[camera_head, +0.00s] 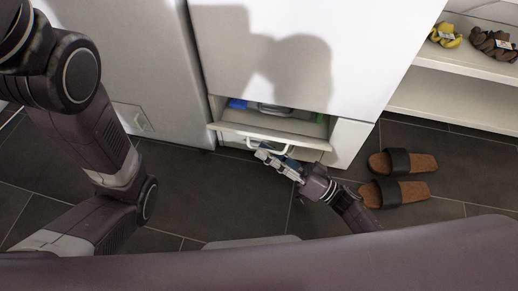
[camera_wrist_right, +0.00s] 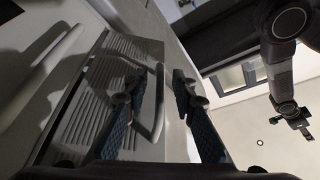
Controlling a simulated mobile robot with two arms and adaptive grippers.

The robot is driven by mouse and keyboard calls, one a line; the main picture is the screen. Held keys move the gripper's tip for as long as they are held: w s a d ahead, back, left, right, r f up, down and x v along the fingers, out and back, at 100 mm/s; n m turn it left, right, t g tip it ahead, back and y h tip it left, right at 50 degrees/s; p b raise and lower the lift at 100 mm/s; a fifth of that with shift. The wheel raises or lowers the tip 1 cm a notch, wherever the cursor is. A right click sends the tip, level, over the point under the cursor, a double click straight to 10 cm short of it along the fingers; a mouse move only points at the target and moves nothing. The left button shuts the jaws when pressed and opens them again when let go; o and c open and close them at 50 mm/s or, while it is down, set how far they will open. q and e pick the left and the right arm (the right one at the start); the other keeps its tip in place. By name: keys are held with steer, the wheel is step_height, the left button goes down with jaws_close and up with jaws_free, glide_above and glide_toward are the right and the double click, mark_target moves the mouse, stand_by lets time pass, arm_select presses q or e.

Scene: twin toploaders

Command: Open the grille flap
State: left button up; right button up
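The slatted grille flap (camera_wrist_right: 118,75) fills the left-middle of the right wrist view, with a pale loop handle (camera_wrist_right: 159,105). In the head view, a pale flap (camera_head: 235,129) low on the right-hand white appliance stands out from its front, with a gap above it. Its handle (camera_head: 265,146) faces me. My right gripper (camera_head: 262,153) is at this handle. In the wrist view its two fingers (camera_wrist_right: 160,100) are apart, one on each side of the handle; contact is unclear. A dark arm end, probably my left gripper (camera_wrist_right: 296,120), is small there, its fingers unclear.
Behind the flap lie a blue item (camera_head: 237,103) and a grey item (camera_head: 275,108). A second white appliance (camera_head: 145,60) stands left. Brown sandals (camera_head: 402,163) lie on dark floor tiles to the right, below a white shelf (camera_head: 450,100). Floor (camera_head: 220,190) before the flap is clear.

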steer(key=shift+x, duration=1.15)
jaws_close()
